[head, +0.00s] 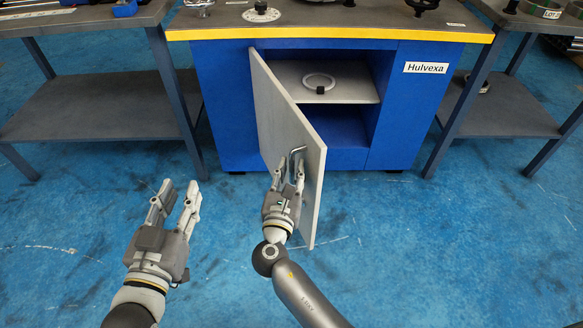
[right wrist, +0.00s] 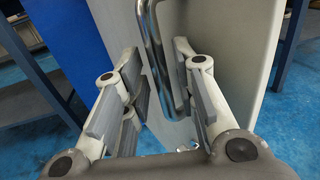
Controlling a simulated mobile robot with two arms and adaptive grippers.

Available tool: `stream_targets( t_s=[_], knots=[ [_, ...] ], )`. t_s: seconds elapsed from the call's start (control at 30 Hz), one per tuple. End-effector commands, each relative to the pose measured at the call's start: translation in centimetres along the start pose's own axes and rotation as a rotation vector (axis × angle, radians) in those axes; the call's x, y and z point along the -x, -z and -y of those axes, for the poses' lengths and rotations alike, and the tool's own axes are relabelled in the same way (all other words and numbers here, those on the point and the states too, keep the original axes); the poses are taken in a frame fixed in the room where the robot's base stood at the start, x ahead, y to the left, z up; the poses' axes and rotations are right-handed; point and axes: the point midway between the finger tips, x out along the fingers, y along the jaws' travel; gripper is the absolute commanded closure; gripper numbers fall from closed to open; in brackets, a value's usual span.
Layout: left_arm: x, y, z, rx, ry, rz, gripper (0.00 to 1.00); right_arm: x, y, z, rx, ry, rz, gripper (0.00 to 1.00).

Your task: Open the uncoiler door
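The uncoiler door (head: 290,135) is a light grey panel, hinged at its left edge on the blue cabinet (head: 222,105). It stands swung well outward, with the interior showing. Its bent metal handle (head: 297,158) is on the face turned to the left, near the free edge. My right gripper (head: 288,178) is at the handle. In the right wrist view the shiny handle (right wrist: 153,45) passes between the two fingers (right wrist: 160,80), which stand apart with a gap around it. My left gripper (head: 176,192) is open and empty above the floor, left of the door.
Inside the cabinet a pale ring (head: 319,81) with a dark block lies on a shelf (head: 345,94). A grey bench (head: 85,105) stands left and another (head: 500,118) right. The blue floor (head: 420,250) in front is clear.

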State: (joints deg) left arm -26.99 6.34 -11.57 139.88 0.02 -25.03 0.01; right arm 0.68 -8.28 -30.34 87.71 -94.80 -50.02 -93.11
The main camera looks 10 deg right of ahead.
Motion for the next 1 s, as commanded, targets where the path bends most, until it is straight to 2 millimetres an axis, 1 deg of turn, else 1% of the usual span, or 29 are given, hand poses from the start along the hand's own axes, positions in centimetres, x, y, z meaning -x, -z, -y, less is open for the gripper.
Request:
stream_targets(
  t_s=[0.3, 0.4, 0.5, 0.63, 0.9, 0.93, 1.0],
  knots=[
    [0.1, -0.1, -0.1, 0.0, -0.001, 0.002, 0.68, 6.7, 0.1, 0.0, 0.001, -0.001, -0.002, 0.73],
    [0.1, -0.1, -0.1, 0.0, -0.001, 0.002, 0.68, 8.4, 0.0, 0.0, 0.001, -0.001, -0.001, 0.73],
    [0.1, -0.1, -0.1, 0.001, -0.001, 0.002, 0.68, 9.8, 0.0, -0.1, 0.002, -0.002, -0.001, 0.73],
    [0.1, -0.1, -0.1, 0.001, -0.001, 0.003, 0.68, 10.6, -0.1, 0.0, 0.001, 0.0, 0.001, 0.73],
    [0.1, -0.1, -0.1, 0.001, -0.001, 0.003, 0.68, 10.8, -0.1, 0.0, 0.0, 0.0, 0.002, 0.73],
    [0.1, -0.1, -0.1, 0.001, -0.001, 0.003, 0.68, 10.8, -0.1, 0.0, 0.0, 0.0, 0.002, 0.75],
    [0.1, 0.0, -0.1, 0.001, -0.001, -0.002, 0.68, 10.8, 0.1, 0.2, 0.006, 0.0, 0.002, 0.84]
  ],
)
